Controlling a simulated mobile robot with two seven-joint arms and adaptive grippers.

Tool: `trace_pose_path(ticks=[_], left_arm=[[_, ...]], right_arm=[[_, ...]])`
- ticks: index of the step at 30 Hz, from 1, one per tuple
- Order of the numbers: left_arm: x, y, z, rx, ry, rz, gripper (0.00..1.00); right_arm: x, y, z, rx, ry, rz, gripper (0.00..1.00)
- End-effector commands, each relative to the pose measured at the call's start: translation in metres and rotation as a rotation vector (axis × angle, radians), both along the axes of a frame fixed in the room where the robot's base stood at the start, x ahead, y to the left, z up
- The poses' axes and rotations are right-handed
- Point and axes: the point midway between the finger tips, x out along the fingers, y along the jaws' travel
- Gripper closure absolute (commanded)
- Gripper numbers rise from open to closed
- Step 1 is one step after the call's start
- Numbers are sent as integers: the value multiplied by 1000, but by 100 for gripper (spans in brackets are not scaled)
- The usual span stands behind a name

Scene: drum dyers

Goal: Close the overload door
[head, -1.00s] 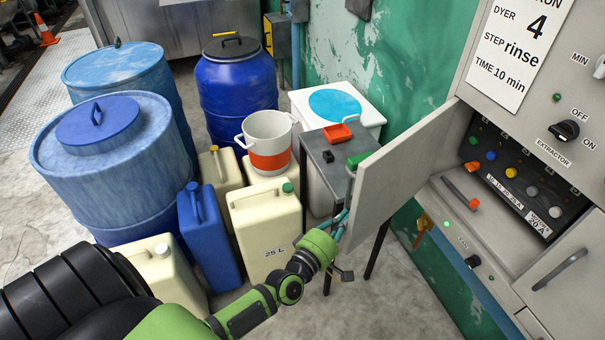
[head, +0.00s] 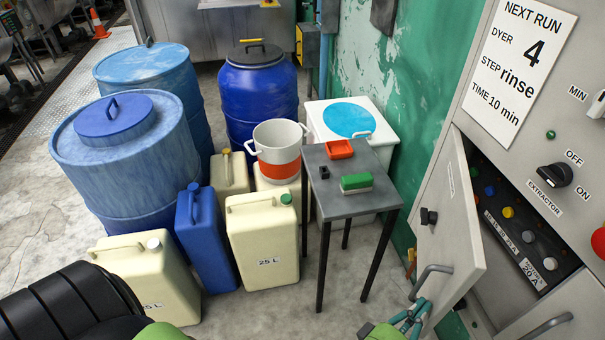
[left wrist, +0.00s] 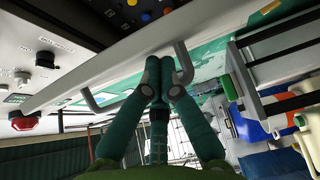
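The overload door (head: 452,240) is a light grey panel on the cabinet at the right of the head view. It stands partly open, with dark panel space and coloured buttons (head: 508,212) showing behind its free edge. Its outer face has a grey bar handle (head: 430,272) and a black knob. My left gripper (head: 420,308) is low by the handle, on the door's outer side. In the left wrist view the teal fingers (left wrist: 161,78) meet at their tips in front of the handle (left wrist: 110,104). Whether they touch the door is unclear. My right gripper is not in view.
A small grey table (head: 338,204) with a red tray and a green-topped block stands left of the door. Canisters (head: 262,240) and blue drums (head: 125,160) fill the left. A red button (head: 599,240) is on the cabinet.

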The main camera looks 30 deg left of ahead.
Motion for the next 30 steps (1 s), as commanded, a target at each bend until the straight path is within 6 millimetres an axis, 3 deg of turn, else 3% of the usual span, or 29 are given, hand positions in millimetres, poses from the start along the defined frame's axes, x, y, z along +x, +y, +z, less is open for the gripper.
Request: trace_pose_path(ticks=[9,21,26,30], left_arm=[[-4,-8,-1,1,0,-7,100],[-6,-7,-1,0,1,-7,100],[-26,-2,-2,2,4,-8,100],[-55,6,-2,2,6,-9,100]], right_arm=[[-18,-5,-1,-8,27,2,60],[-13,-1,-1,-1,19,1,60],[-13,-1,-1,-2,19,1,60],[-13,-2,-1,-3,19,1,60]])
